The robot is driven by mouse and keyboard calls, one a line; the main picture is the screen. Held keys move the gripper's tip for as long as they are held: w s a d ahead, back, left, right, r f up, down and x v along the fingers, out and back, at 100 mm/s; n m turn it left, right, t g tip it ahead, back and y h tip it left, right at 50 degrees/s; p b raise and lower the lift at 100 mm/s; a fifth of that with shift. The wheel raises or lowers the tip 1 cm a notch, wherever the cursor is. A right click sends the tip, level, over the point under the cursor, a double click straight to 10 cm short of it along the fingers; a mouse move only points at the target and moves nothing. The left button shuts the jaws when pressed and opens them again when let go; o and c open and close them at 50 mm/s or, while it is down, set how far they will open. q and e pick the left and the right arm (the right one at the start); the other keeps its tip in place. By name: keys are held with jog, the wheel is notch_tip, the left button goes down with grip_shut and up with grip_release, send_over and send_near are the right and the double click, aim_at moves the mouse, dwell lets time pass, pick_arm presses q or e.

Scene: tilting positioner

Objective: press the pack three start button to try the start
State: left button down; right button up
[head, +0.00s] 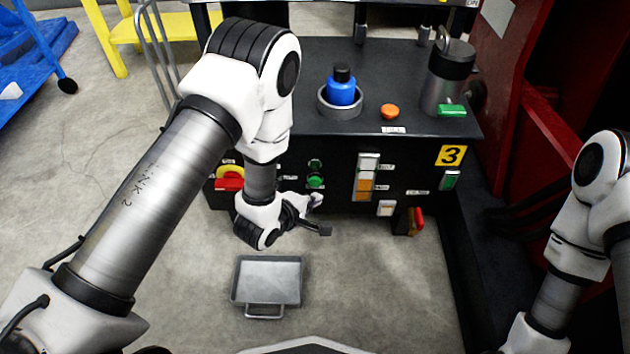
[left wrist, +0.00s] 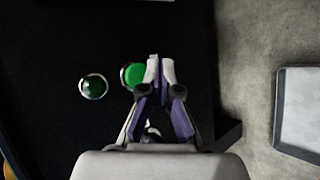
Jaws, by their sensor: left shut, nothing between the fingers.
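The pack three front panel (head: 335,195) is black, with a yellow 3 plate (head: 451,155). My left gripper (head: 316,201) is shut and empty, just below the lower button; contact cannot be told. My right gripper is out of view.
A yellow and red emergency-stop-like knob (head: 229,176) is left of the buttons. A white and orange stack (head: 367,180) and a red-handled switch (head: 418,220) are to the right. A blue bottle (head: 341,90) stands on top. A grey tray (head: 267,258) lies on the floor.

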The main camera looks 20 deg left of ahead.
pick_arm(q)
jog(key=s, duration=0.1)
jog(key=s+d+p, duration=0.1)
jog(key=s, duration=0.1)
jog(key=shift+s, duration=0.15)
dwell(0.7)
